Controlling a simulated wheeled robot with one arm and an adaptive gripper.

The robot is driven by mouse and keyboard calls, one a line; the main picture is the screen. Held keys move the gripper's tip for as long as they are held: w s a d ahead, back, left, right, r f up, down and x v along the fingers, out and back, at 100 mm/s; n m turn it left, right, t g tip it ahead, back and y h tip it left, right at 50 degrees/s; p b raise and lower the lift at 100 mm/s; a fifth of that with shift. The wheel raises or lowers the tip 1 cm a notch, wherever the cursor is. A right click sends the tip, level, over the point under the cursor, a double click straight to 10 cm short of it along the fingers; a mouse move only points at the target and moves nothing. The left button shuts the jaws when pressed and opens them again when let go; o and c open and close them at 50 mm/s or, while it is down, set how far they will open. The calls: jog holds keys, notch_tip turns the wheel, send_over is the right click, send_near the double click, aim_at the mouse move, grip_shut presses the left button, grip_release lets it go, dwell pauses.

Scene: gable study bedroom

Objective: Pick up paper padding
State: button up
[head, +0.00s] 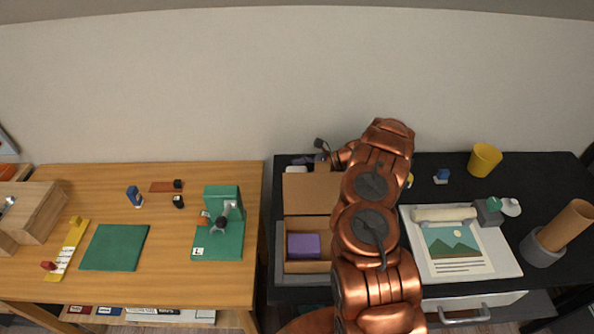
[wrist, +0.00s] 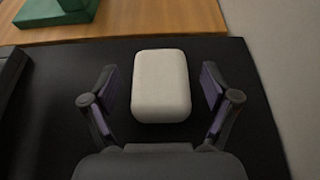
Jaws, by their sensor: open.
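The paper padding looks to be the white rounded block (wrist: 160,86) in the wrist view, lying on the black table. In the head view only a bit of it (head: 297,169) shows at the table's back left, behind the cardboard box and partly hidden by my gripper. My gripper (wrist: 160,92) is open, with one finger on each side of the white block and a gap on both sides. It holds nothing. In the head view my gripper (head: 318,158) is small and partly hidden by my arm.
An open cardboard box (head: 309,223) with a purple block (head: 303,246) stands just in front. The wooden desk (head: 170,285) with a green stand (head: 224,200) is to the left. The wall (wrist: 273,40) is close on the right in the wrist view. My arm hides the table's middle.

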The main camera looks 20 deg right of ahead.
jog(key=shift+a+f, duration=0.1)
jog(key=shift+a, duration=0.05)
jog(key=c, duration=1)
